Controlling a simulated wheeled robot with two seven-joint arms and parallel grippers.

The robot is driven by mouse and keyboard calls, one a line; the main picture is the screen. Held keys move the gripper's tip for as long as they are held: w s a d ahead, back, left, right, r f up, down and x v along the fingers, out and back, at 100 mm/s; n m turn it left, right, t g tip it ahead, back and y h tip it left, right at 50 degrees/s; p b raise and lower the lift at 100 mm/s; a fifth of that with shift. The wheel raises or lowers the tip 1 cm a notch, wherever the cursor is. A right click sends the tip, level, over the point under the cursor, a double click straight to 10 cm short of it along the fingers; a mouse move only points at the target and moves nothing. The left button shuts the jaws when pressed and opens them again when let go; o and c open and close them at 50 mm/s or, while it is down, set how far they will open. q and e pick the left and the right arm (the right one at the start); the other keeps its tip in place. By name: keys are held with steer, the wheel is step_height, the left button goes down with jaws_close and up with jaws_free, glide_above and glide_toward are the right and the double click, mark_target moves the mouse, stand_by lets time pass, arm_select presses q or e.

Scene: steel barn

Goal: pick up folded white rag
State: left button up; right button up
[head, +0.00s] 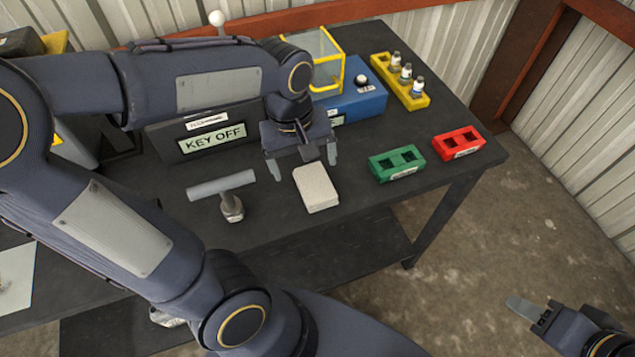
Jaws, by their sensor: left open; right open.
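The folded white rag (317,188) lies flat on the dark table (270,235), near its front edge. It looks like a small off-white rectangular pad. My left gripper (303,170) is open and points down, just behind and above the rag. Its fingers stand apart with nothing between them. I cannot tell the exact height of the fingertips over the table. My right gripper (525,308) is open and empty at the lower right, over the floor and away from the table.
A T-shaped grey tool (222,188) stands left of the rag. A green holder (397,163) and a red holder (459,143) sit to the right. Behind are a "KEY OFF" box (207,133), a blue device (352,103) and a yellow rack (408,92) with vials.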

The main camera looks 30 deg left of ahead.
mark_target(315, 182)
arm_select(q)
steer(key=w, duration=0.2)
steer(key=f+n+y, duration=0.1)
steer(key=shift+w+d+f+g, duration=0.1)
steer(key=shift+w+d+g, duration=0.2)
steer(key=shift+w, duration=0.1)
step_height(315, 182, down, 8)
steer(key=shift+d+r, duration=0.1)
steer(key=shift+r, duration=0.1)
steer(key=c, duration=1.1)
